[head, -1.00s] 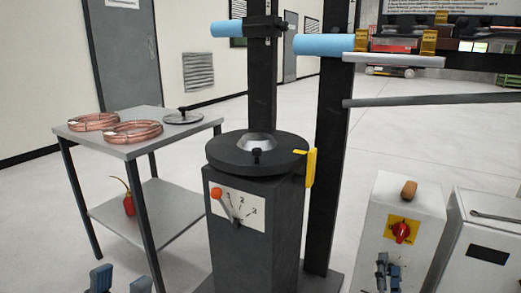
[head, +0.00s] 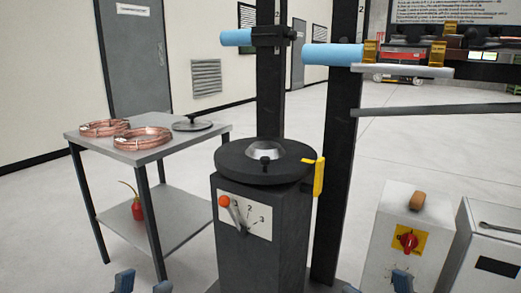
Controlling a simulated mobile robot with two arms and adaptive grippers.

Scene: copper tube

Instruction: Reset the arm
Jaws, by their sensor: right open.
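The tips of my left gripper (head: 143,284) show at the bottom edge left of centre, with two blue fingers apart and nothing between them. The tips of my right gripper (head: 376,285) show at the bottom edge right of centre, in front of the white box, apart and empty. Most of both grippers is cut off by the frame. A dark machine pedestal (head: 258,255) stands between them with a round top plate (head: 265,162). Its front has a numbered dial plate (head: 245,217) and a lever with an orange knob (head: 225,201) near the 1.
A grey table (head: 150,150) at left holds copper tube coils (head: 141,139) and a round disc (head: 192,125); a red oil can (head: 138,209) is on its lower shelf. A white box (head: 410,225) with a red switch (head: 408,241) stands at right. Dark posts (head: 340,190) rise behind the pedestal.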

